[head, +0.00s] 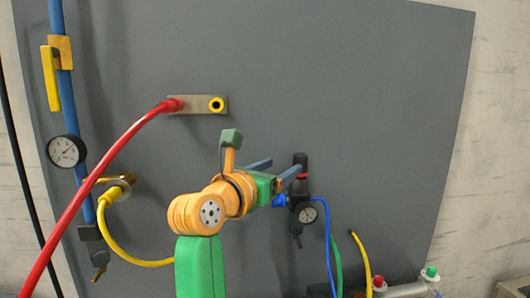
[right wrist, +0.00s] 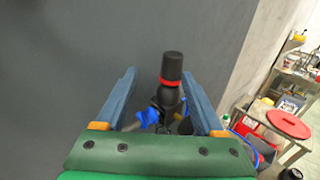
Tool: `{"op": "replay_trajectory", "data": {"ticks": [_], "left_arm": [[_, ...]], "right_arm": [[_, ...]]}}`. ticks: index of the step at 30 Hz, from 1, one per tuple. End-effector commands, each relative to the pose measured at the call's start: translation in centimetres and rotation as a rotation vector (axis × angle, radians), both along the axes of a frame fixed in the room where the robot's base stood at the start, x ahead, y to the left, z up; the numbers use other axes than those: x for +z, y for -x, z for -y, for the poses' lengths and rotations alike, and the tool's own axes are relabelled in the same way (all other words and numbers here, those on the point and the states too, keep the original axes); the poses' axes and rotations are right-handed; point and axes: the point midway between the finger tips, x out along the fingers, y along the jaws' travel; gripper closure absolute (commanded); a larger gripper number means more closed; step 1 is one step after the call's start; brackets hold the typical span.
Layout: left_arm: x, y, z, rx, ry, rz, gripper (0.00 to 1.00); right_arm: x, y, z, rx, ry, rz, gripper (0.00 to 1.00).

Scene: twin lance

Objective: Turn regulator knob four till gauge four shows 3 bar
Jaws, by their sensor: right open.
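A regulator with a black knob (head: 300,160) and a red ring stands at the right of the grey panel. Its small round gauge (head: 308,214) hangs below; the dial is too small to read, and I see no number. My right gripper (head: 285,165) is open, its two blue fingers pointing at the regulator from the left. In the right wrist view the knob (right wrist: 172,66) appears between the fingers of the gripper (right wrist: 159,73), nearer the right finger. I cannot tell whether they touch it. My left gripper is not in view.
A blue pipe with a yellow lever (head: 51,78) and a larger gauge (head: 67,151) is at the left. A red hose (head: 105,170) runs to a plate (head: 195,104). Blue, green and yellow hoses lie below the regulator. The upper right panel (head: 380,90) is bare.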

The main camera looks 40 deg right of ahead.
Motion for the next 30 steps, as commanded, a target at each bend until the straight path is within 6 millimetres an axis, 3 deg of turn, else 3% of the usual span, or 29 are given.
{"op": "replay_trajectory", "data": {"ticks": [4, 12, 21, 22, 27, 30], "left_arm": [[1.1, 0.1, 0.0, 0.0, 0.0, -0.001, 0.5], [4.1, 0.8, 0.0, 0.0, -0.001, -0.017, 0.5], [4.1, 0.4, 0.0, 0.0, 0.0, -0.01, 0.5], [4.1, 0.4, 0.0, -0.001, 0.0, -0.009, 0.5], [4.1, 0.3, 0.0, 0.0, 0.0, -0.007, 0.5], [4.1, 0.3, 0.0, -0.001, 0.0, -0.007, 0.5]], "right_arm": [[0.4, -0.4, 1.2, -0.004, 0.001, -0.003, 0.3], [0.5, -2.3, 5.9, -0.003, 0.002, -0.003, 0.3], [-0.1, -2.6, 6.6, 0.0, 0.001, 0.0, 0.3], [-0.1, -2.6, 6.6, 0.0, 0.001, 0.0, 0.33], [0.0, -2.6, 6.6, 0.0, 0.001, 0.0, 0.79], [0.0, -2.6, 6.6, -0.001, 0.001, 0.0, 1.0]]}}
